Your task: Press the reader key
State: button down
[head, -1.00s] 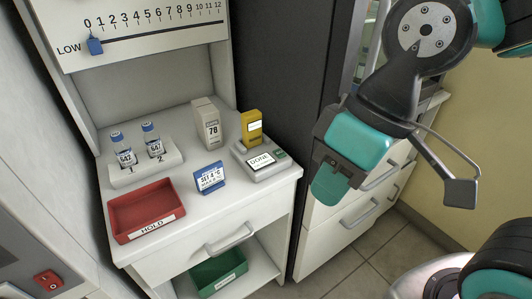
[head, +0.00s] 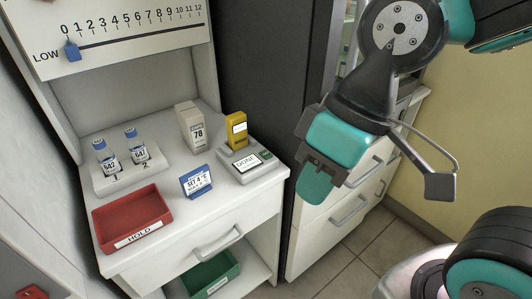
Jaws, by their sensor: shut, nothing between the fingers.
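The reader (head: 241,170) is a grey box at the right front of the white counter. Its display reads "DONE", and a small green key (head: 253,153) sits on its top at the right. A yellow block with a white label (head: 237,130) stands at the reader's back edge. My gripper (head: 313,185) hangs to the right of the counter, in front of the drawers, apart from the reader. Its teal fingers point down and are shut with nothing between them.
A blue "SET 4 °C" card (head: 196,181), a grey box marked 78 (head: 190,128), a white rack (head: 128,174) with two blue-capped vials and a red HOLD tray (head: 133,217) stand on the counter. A green bin (head: 212,275) sits below. A slider scale (head: 130,35) is above.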

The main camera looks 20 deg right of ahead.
aim_at(265, 154)
jog(key=k, duration=0.5)
jog(key=z, duration=1.65)
jog(key=i, duration=0.95)
jog(key=u, duration=2.25)
